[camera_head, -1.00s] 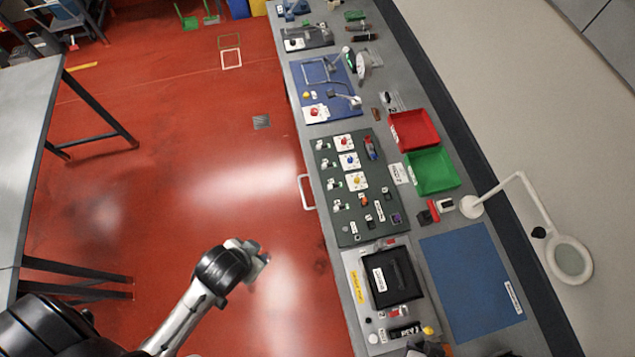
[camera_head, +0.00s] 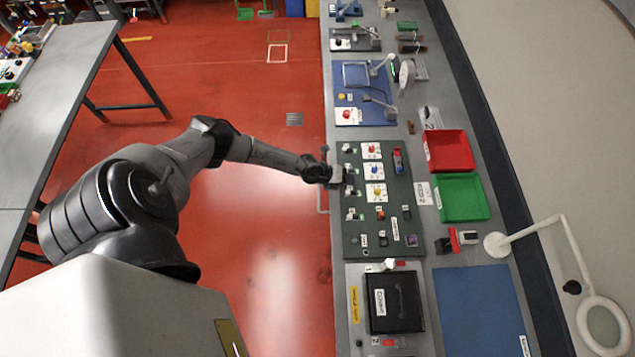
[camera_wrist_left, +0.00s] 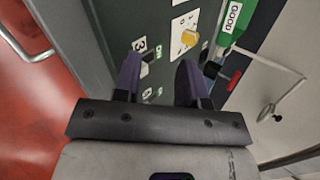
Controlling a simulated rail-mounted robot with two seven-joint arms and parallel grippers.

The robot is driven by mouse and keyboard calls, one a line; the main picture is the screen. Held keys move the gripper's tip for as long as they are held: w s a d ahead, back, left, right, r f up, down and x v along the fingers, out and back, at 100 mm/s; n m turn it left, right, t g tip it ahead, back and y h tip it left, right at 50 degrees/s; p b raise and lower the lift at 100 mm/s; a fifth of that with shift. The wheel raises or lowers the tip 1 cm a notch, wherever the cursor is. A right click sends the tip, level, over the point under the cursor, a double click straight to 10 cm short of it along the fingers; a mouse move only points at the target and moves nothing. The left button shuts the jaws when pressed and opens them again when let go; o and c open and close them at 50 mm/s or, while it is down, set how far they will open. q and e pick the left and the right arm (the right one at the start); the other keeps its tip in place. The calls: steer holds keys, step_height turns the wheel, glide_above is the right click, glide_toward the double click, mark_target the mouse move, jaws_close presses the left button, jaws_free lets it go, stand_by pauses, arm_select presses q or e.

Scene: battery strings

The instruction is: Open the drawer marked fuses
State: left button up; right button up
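A pale bar handle (camera_head: 322,201) sticks out from the bench's left side, below the left gripper in the head view. A handle also shows at the upper left of the left wrist view (camera_wrist_left: 32,50). I cannot read a fuses mark on any drawer front. My left gripper (camera_head: 336,174) is over the bench's left edge, beside the dark green switch panel (camera_head: 379,244). In the left wrist view its two dark fingers (camera_wrist_left: 158,82) stand apart with nothing seen held between them. The handle lies outside them. My right gripper is not in view.
The panel carries several switches and coloured knobs close to the left gripper. A red tray (camera_head: 449,151), a green tray (camera_head: 462,198) and a black box (camera_head: 395,302) are on the bench. The red floor (camera_head: 270,250) left of the bench is clear.

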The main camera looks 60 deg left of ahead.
arm_select(q)
steer(key=s+a+f+g+y, duration=0.2)
steer(key=s+a+f+g, duration=0.25)
steer(key=a, duration=0.25)
steer(key=n+g, duration=0.2)
glide_toward(318, 196)
steer(key=shift+d+b+x, duration=0.15)
steer(key=shift+b+x, duration=1.95)
steer(key=shift+b, duration=0.1)
steer(key=shift+d+b+x, duration=0.15)
steer(key=shift+b+x, duration=2)
steer(key=shift+s, duration=0.1)
jaws_close()
